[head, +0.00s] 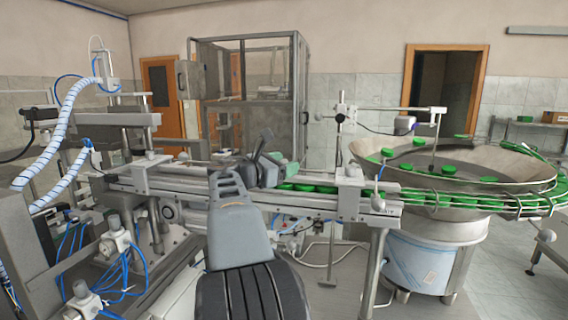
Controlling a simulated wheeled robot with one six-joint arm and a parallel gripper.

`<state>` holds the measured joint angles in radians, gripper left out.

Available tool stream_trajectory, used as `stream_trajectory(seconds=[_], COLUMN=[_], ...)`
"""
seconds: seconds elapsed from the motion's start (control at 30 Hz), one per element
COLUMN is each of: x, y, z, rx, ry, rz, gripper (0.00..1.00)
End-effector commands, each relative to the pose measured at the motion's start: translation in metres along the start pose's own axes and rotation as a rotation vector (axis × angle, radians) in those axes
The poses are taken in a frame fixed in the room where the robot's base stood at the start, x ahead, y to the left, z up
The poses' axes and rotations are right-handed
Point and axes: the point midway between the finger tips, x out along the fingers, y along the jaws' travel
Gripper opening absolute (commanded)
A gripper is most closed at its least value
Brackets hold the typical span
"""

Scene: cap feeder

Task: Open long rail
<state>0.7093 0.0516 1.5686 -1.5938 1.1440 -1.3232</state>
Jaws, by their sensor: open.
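The long rail (325,200) is a metal track running across the middle of the head view, from the left machine to the bowl feeder. Several green caps (322,189) lie in its right part. My gripper (275,166) is dark grey and is over the rail's middle, left of those caps. It is open, with a grey-green block (290,173) beside it; I cannot tell whether they touch. My own arm links hide part of the rail and the gripper's contact area.
The bowl feeder (440,232) stands at the right, with green caps inside and curved guide rails around it. A metal bracket with a sensor post (340,130) rises over the rail. A framed glass cabinet (250,90) stands behind. Machinery with blue hoses crowds the left.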

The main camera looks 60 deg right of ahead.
Motion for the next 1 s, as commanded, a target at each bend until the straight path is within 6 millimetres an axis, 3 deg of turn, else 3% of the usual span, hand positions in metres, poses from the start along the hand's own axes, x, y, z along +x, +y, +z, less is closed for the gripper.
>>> stream_trajectory(seconds=[0.37,1.0], x=[0.0037,0.0035], y=[0.0,-0.0003], z=[-0.0004,-0.0005], rx=[0.0,0.0], ry=[0.0,0.001], rz=[0.0,-0.001], gripper=[0.58,0.0])
